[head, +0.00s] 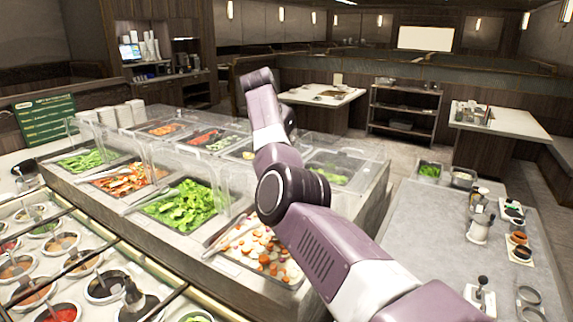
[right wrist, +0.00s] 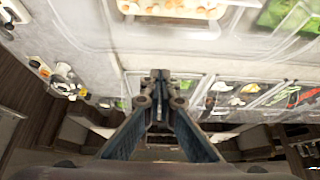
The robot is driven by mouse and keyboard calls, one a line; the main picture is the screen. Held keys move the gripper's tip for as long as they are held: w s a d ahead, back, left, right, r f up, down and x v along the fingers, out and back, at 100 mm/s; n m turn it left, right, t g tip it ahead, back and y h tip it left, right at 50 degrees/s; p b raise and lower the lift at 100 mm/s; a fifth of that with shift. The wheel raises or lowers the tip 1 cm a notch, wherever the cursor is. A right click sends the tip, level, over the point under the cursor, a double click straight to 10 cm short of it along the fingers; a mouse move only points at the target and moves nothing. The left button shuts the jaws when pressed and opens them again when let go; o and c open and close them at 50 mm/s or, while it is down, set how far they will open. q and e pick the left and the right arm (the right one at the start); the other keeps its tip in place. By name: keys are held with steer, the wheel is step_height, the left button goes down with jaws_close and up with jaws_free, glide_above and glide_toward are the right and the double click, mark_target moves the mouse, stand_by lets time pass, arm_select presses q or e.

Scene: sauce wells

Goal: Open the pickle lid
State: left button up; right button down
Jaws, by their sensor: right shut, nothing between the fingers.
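My right arm reaches up across the middle of the head view over the salad bar (head: 239,283); its gripper does not show there. In the right wrist view the right gripper (right wrist: 158,80) is shut and empty, with no lid between its fingers. Clear plastic lids and guards cover pans on the bar, one of them over a pan with green pieces (head: 335,176) right of my arm. I cannot tell which lid is the pickle one; my arm hides part of the back row. My left gripper is not in view.
Front pans hold lettuce (head: 185,206), chopped carrots and onions (head: 262,252) and other vegetables. Several round sauce wells (head: 62,243) fill the lower left. Tables stand behind.

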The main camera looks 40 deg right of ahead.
steer(key=p+x, duration=0.2)
steer(key=x, duration=0.2)
steer(key=shift+d+r, duration=0.1)
steer(key=shift+d, duration=0.15)
steer(key=shift+a+f, duration=0.25)
steer(key=shift+a, duration=0.05)
steer(key=shift+s+a, duration=0.2)
steer(key=shift+a, duration=0.45)
steer(key=shift+s+a+p, duration=0.15)
steer(key=shift+a+p, duration=0.15)
steer(key=shift+a, duration=0.45)
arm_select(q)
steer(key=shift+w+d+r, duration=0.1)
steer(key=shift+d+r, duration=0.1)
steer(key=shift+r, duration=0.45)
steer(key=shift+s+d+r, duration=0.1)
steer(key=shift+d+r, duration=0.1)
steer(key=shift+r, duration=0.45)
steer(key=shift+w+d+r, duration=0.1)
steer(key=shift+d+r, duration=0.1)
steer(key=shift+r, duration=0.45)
arm_select(e)
steer(key=shift+s+a+f, duration=0.2)
steer(key=shift+a+f, duration=0.1)
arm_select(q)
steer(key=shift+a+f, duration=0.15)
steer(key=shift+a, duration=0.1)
arm_select(e)
steer(key=shift+a, duration=0.1)
